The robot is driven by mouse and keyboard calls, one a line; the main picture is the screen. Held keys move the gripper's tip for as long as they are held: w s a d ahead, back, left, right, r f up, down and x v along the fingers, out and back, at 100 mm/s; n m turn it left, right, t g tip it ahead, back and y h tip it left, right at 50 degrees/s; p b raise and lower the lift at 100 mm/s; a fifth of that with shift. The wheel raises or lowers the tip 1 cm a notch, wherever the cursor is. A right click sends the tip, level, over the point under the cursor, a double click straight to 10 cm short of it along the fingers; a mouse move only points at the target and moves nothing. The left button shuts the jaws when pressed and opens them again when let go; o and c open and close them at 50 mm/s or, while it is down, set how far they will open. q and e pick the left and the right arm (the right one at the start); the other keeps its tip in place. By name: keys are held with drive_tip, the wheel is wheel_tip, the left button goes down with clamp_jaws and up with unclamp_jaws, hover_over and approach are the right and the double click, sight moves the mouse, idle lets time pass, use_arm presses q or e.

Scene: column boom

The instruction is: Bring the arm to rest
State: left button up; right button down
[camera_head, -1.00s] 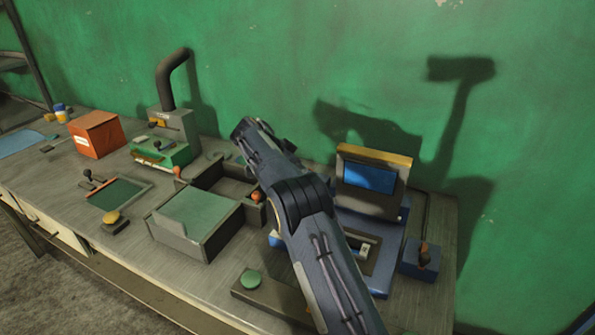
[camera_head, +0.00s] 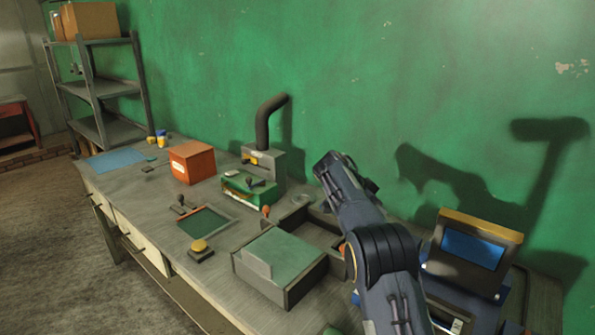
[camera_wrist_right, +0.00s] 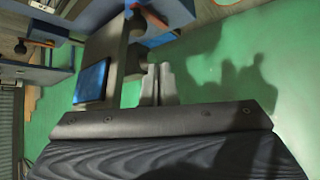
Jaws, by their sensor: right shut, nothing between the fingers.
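My right arm rises from the bottom right in the head view, bent over the workbench (camera_head: 210,258). Its far end stands above the back of the open grey tray, left of the device with the blue screen (camera_head: 472,250). In the head view the fingertips are not clear. In the right wrist view my right gripper (camera_wrist_right: 158,84) has its two grey fingers together with nothing between them. There the blue screen (camera_wrist_right: 91,82) lies to the left of the fingers. My left gripper is in neither view.
Shelves (camera_head: 112,87) are far left. The green wall (camera_head: 400,80) is close behind.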

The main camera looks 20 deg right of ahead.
drive_tip(key=s+a+r+n+t+y, duration=0.1)
drive_tip(key=s+a+n+y, duration=0.2)
drive_tip(key=s, duration=0.6)
drive_tip(key=s+r+n+t+y, duration=0.1)
drive_tip(key=s+n+y, duration=0.35)
drive_tip(key=s, duration=0.45)
drive_tip(key=s+a+f+n+t+y, duration=0.1)
drive_tip(key=s+a+n, duration=0.3)
drive_tip(key=s+a, duration=0.5)
drive_tip(key=s+a+f+n+t+y, duration=0.2)
drive_tip(key=s+a+f+n+y, duration=0.2)
drive_tip(key=s+a, duration=0.5)
drive_tip(key=s+n, duration=0.1)
drive_tip(key=s, duration=0.4)
drive_tip(key=shift+a+f+t, duration=0.2)
drive_tip(key=shift+a+t, duration=0.1)
drive_tip(key=shift+s+d+y, duration=0.1)
drive_tip(key=shift+y, duration=0.15)
